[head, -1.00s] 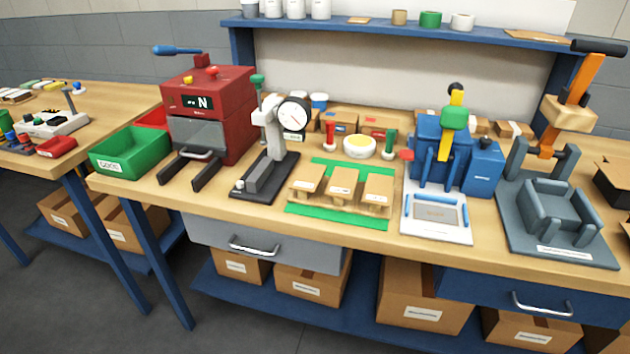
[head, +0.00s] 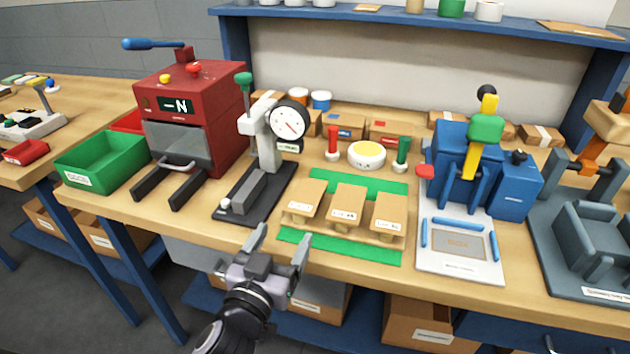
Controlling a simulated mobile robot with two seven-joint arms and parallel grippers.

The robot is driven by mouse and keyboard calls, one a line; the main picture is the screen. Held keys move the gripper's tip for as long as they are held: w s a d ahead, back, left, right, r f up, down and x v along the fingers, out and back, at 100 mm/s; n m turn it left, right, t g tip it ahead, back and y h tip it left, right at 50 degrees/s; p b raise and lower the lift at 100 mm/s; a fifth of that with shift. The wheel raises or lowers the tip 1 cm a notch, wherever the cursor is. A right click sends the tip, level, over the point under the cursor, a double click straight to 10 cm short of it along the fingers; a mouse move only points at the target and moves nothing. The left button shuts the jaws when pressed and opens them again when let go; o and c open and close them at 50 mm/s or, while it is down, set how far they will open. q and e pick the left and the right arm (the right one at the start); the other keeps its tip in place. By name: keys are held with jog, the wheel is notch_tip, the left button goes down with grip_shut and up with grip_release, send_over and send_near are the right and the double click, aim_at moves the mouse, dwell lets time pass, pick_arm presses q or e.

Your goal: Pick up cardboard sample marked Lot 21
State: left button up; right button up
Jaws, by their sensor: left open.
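Three cardboard samples stand in a row on a green mat (head: 300,242): a left one (head: 305,196), a middle one (head: 348,205) and a right one (head: 389,211). Each has a small white label on its front, too small to read, so I cannot tell which is Lot 21. My left gripper (head: 284,234) is open and empty, in front of the bench's near edge, close to the left sample and apart from it. My right gripper is out of view.
A dial gauge stand (head: 262,150) is left of the samples. A red press (head: 195,105) and green bin (head: 102,160) are farther left. Behind the samples are a yellow-topped round pad (head: 367,155) and stamps. A blue machine (head: 452,155) stands to the right.

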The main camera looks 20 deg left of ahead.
aim_at(297, 214)
pick_arm(q)
jog(key=shift+w+d+r, duration=0.1)
jog(key=shift+w+r, duration=0.05)
jog(key=shift+w, duration=0.85)
jog(key=shift+w+d+p, duration=0.15)
jog(key=shift+w+p, duration=0.2)
jog(key=shift+w, duration=0.9)
jog(key=shift+w+d+p, duration=0.1)
jog(key=shift+w+p, duration=0.25)
jog(key=shift+w, duration=0.9)
jog(key=c, duration=0.8)
